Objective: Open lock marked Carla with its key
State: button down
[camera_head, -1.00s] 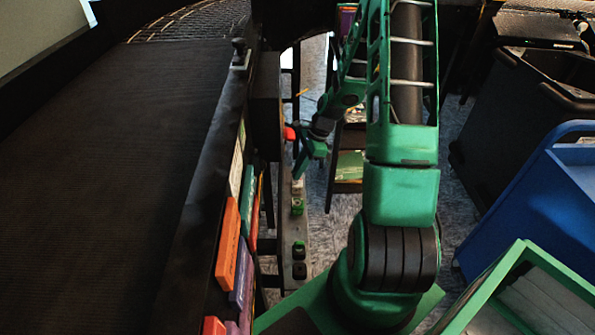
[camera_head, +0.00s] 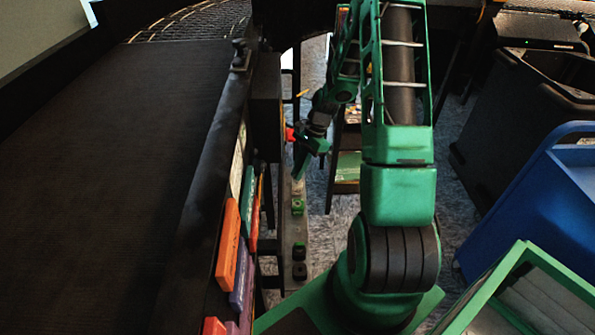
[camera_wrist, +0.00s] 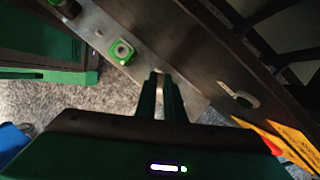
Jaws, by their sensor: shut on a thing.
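My gripper (camera_head: 300,172) is low beside the conveyor, just above the far part of a narrow grey rail (camera_head: 290,225). In the wrist view my gripper (camera_wrist: 160,85) is shut on a small pale thing, possibly a key, mostly hidden between the fingers. A green square fitting with a round centre (camera_wrist: 121,51) sits on the rail ahead and left of the fingertips; a green fitting (camera_head: 298,207) also shows on the rail in the head view. I cannot read the name Carla anywhere, and cannot tell which thing is its lock.
The dark conveyor (camera_head: 130,160) fills the left. Orange (camera_head: 227,243) and purple (camera_head: 239,272) pieces line its side. A red piece (camera_head: 289,134) is close to my gripper. A blue bin (camera_head: 540,205) and green-rimmed crate (camera_head: 470,305) stand right. A metal loop (camera_wrist: 240,95) shows in the wrist view.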

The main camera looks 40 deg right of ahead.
jog(key=shift+r, duration=0.1)
jog(key=shift+r, duration=2.45)
jog(key=shift+r, duration=0.15)
